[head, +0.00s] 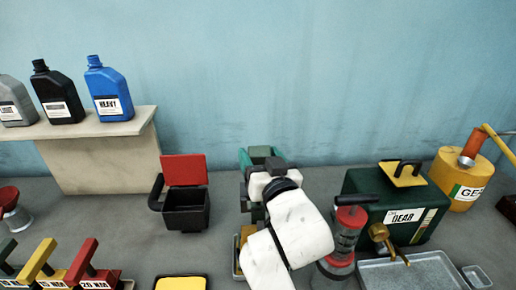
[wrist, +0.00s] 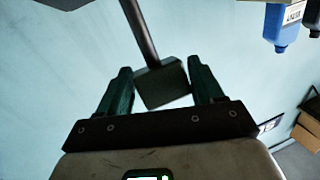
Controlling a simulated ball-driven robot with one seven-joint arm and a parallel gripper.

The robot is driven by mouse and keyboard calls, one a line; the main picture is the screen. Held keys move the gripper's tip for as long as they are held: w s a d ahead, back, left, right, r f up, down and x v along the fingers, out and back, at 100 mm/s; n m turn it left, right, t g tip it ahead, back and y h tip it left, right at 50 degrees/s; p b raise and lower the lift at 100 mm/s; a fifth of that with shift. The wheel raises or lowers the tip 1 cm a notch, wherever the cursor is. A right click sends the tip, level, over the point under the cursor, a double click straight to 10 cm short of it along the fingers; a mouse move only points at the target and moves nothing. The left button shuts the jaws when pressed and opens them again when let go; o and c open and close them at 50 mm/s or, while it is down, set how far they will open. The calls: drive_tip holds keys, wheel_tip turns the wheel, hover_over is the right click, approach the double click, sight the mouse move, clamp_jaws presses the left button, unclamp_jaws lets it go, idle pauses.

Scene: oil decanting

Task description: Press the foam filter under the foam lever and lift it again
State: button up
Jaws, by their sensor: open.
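My gripper (wrist: 158,68) is open in the wrist view, with its two dark green fingers apart. A dark green block on a grey rod, which looks like the foam lever's handle (wrist: 163,88), shows between the fingers; I cannot tell whether they touch it. In the head view my white arm covers most of the lever's stand, and green parts (head: 262,155) show above the wrist. A yellow edge (head: 244,236) shows beside the arm, low on the stand. I cannot tell whether it is the foam filter; the filter's place under the lever is hidden.
A red-topped cylinder (head: 346,225) stands close right of my arm. Beyond it are a green tank (head: 405,200) with a brass tap and a grey tray (head: 410,275). A black bin (head: 186,208) with a red lid stands left. A yellow pad (head: 180,283) lies at the front.

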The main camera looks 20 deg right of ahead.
drive_tip(key=shift+w, duration=1.15)
drive_tip(key=shift+c, duration=0.3)
clamp_jaws()
